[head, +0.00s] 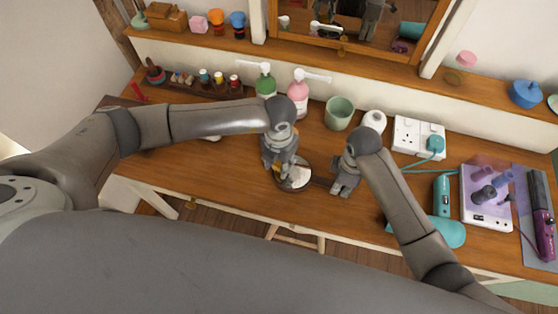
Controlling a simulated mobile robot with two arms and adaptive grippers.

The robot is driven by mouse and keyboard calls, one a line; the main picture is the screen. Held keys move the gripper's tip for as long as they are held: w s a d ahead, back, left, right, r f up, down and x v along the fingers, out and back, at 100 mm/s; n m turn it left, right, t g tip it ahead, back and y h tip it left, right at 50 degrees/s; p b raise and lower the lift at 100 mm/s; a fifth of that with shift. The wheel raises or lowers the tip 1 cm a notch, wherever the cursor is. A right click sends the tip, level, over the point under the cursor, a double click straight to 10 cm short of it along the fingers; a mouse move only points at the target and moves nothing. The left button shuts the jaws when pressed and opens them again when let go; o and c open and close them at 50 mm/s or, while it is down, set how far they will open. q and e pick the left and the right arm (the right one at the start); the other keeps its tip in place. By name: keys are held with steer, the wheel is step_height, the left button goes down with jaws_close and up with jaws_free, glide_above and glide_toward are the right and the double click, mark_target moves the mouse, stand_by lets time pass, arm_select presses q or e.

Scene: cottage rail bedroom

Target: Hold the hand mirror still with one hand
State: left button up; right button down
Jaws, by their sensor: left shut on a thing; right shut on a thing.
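The hand mirror (298,182), round with a dark rim and a pale glass, lies near the middle of the wooden dressing table's front edge. Its dark handle points right towards my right gripper (341,188), which is shut on the handle's end. My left gripper (283,171) is over the left part of the mirror's round head and hides some of it. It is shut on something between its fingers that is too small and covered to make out. I cannot tell whether the white patch on the glass is a reflection or a thing.
Behind the grippers stand a green pump bottle (265,82), a pink pump bottle (298,97), a green cup (339,113) and white sockets (418,137). The table's left front is clear.

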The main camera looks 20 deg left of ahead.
mark_target(291, 173)
arm_select(q)
steer(key=shift+f, duration=1.05)
steer(key=shift+s+d+r, duration=0.1)
steer(key=shift+d, duration=1.7)
steer(key=shift+s+d, duration=0.1)
steer(key=shift+d, duration=1.65)
steer(key=shift+w+a, duration=0.15)
steer(key=shift+a, duration=3.4)
steer(key=shift+w, duration=0.3)
steer(key=shift+s+d, duration=0.2)
steer(key=shift+d, duration=3.35)
steer(key=shift+w+a, duration=0.15)
steer(key=shift+a, duration=1.7)
steer(key=shift+w+a, duration=0.1)
steer(key=shift+a, duration=1.65)
